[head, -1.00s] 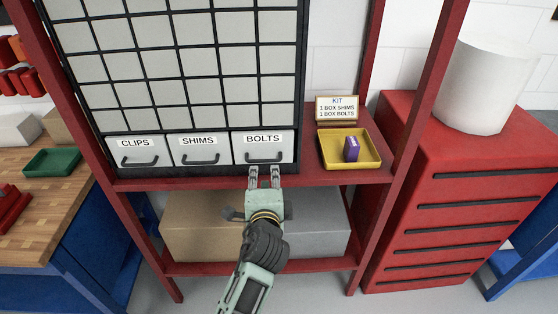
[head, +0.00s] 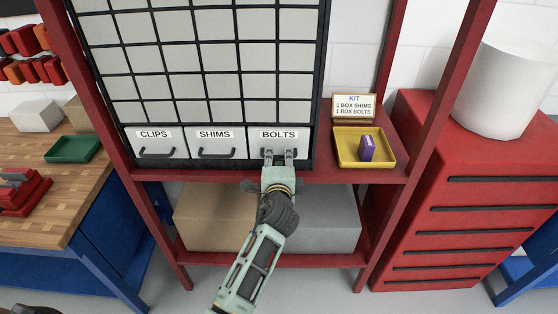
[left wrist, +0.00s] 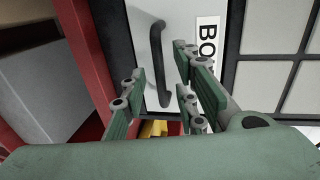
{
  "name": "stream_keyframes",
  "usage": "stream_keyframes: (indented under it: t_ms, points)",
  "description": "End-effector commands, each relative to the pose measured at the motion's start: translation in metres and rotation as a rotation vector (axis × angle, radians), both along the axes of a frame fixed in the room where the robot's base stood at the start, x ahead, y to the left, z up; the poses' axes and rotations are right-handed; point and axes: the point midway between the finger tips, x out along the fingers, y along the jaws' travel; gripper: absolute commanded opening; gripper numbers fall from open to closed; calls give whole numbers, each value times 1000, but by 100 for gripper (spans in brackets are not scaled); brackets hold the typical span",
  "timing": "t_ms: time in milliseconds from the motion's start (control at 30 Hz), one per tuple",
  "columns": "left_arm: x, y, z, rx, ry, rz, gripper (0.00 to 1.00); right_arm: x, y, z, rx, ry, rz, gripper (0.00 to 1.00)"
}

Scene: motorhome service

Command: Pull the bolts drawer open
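The bolts drawer (head: 257,146) is the right one of three labelled drawers at the bottom of a cabinet. It is shut, its front level with the others. My left gripper (head: 278,155) is at the drawer's handle. In the left wrist view the dark bar handle (left wrist: 158,65) shows between the spread fingers of the left gripper (left wrist: 163,85), with gaps visible on both sides. Whether the fingers reach around the bar is hard to tell. The drawer label is partly hidden there by a finger. My right gripper is not in view.
The shims drawer (head: 218,141) and clips drawer (head: 158,142) are shut. A yellow tray (head: 345,161) with a purple box (head: 367,148) and a kit sign (head: 354,106) stand on the shelf to the right. Cardboard (head: 205,215) and grey boxes sit below.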

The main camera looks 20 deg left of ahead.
Motion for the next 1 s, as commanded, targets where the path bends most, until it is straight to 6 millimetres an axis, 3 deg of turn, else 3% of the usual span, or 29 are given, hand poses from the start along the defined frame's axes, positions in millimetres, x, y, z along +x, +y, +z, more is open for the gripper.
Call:
stream_keyframes:
  t_ms: [333, 1000]
  points:
    - [0, 0, 0, 0, 1, 0, 0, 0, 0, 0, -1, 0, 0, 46]
    - [5, 0, -2, 0, 1, 0, 0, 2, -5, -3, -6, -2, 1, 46]
